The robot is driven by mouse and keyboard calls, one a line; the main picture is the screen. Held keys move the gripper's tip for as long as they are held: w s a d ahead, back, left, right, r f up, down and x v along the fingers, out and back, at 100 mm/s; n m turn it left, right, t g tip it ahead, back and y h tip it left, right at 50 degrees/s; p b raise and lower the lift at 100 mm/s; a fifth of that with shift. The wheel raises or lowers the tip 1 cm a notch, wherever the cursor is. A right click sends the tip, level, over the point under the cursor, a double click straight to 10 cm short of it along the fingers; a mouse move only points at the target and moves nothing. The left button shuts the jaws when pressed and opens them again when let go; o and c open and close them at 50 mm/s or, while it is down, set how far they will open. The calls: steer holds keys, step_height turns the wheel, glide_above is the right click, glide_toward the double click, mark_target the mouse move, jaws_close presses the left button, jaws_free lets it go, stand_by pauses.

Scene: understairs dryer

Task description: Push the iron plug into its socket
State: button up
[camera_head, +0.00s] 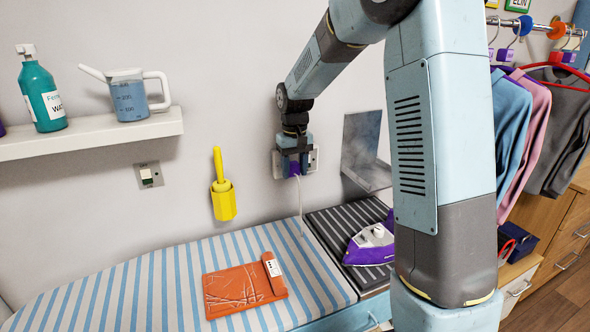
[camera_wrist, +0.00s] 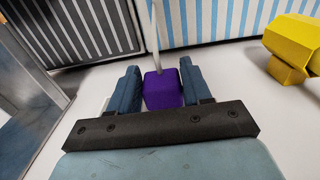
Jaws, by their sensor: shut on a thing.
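My gripper (camera_head: 295,166) is at the wall, directly in front of the white socket plate (camera_head: 314,160), and hides most of it. It is shut on the purple iron plug (camera_head: 294,170), which also shows between the two blue fingers in the wrist view (camera_wrist: 162,90). A pale cord (camera_head: 300,205) hangs from the plug down to the board. The purple and white iron (camera_head: 372,242) rests on the dark striped pad at the right. The plug's wall side is hidden, so I cannot tell how far it sits in the socket.
A yellow holder (camera_head: 223,200) with a yellow handle hangs on the wall left of my gripper. A grey metal panel (camera_head: 366,150) stands close on the right. A wall switch (camera_head: 148,175) is further left. An orange folder (camera_head: 244,289) lies on the striped board (camera_head: 180,270).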

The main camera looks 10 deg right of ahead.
steer(key=shift+w+a, duration=0.2)
steer(key=shift+w, duration=0.75)
steer(key=o, duration=1.1)
steer(key=shift+r, duration=0.1)
step_height(320, 180, up, 13)
steer(key=s+d+r+m+t, duration=0.1)
steer(key=s+d+r, duration=0.15)
steer(key=s, duration=0.65)
steer(key=s+d+r+t, duration=0.2)
steer(key=s+r, duration=0.1)
steer(key=s, duration=0.6)
steer(key=s+d+f+t, duration=0.1)
steer(key=s, duration=0.4)
steer(key=s+d+f, duration=0.1)
steer(key=s+f, duration=0.1)
steer(key=s, duration=0.4)
steer(key=s+d+f+m+t, duration=0.1)
steer(key=s+f, duration=0.1)
steer(key=s, duration=0.3)
steer(key=shift+s+d+f+t, duration=0.1)
steer(key=shift+s+f+t, duration=0.15)
steer(key=shift+s+t, duration=0.1)
